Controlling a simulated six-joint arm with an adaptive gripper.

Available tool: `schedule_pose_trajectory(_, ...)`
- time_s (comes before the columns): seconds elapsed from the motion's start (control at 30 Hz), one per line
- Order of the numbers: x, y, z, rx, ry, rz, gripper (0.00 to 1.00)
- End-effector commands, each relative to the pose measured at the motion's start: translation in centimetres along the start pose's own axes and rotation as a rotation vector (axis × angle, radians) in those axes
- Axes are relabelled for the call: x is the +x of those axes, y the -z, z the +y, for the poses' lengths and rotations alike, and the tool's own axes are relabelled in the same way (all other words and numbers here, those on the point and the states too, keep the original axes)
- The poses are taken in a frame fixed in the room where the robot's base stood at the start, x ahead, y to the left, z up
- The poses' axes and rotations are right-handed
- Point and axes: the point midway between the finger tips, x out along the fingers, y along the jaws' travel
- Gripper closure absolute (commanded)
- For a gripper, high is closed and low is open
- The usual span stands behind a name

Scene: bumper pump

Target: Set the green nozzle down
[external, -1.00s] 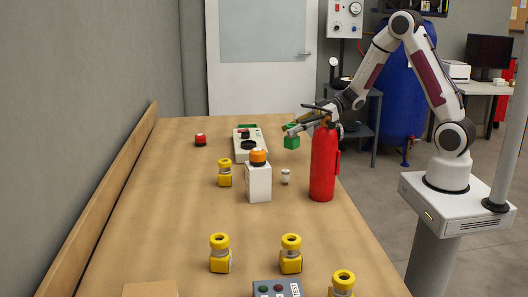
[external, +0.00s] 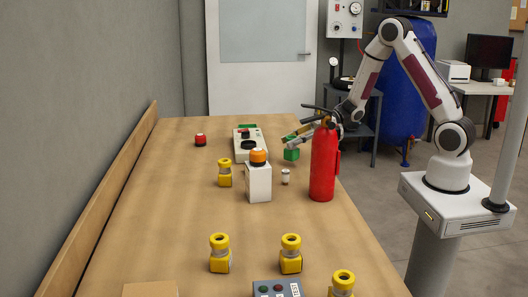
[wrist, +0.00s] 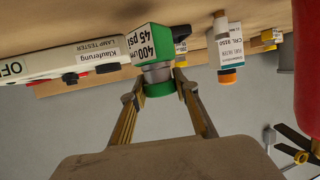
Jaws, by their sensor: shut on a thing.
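The green nozzle (external: 291,154) is upright or nearly so, low over the far right part of the table. In the wrist view, which looks upside down, the nozzle (wrist: 160,75) shows a green body with a "400 L/min 45 psi" label, a grey collar and a green ring. My gripper (wrist: 160,90) is shut on it, one finger at each side of the ring end. In the external view my gripper (external: 296,139) reaches in from the right, partly hidden behind the fire extinguisher. I cannot tell whether the nozzle's base touches the table.
The red fire extinguisher (external: 323,165) stands close in front of my gripper. A pale lamp tester box (external: 248,145) lies just left of the nozzle. The table's left side is mostly clear.

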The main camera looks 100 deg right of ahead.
Motion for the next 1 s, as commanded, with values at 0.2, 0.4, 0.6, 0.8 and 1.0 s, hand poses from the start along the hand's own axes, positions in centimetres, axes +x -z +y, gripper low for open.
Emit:
schedule_pose_trajectory(0.2,0.7,-1.8,0.0,0.002,0.0,0.001,0.98)
schedule_pose_trajectory(0.4,0.9,-2.4,0.0,-0.001,0.0,0.002,0.98)
schedule_pose_trajectory(0.6,0.9,-2.3,0.0,-0.001,0.0,0.002,0.98)
schedule_pose_trajectory(0.8,1.0,-2.6,0.0,0.0,0.0,0.001,0.98)
schedule_pose_trajectory(1.0,1.0,-2.6,0.0,0.0,0.0,0.001,0.54)
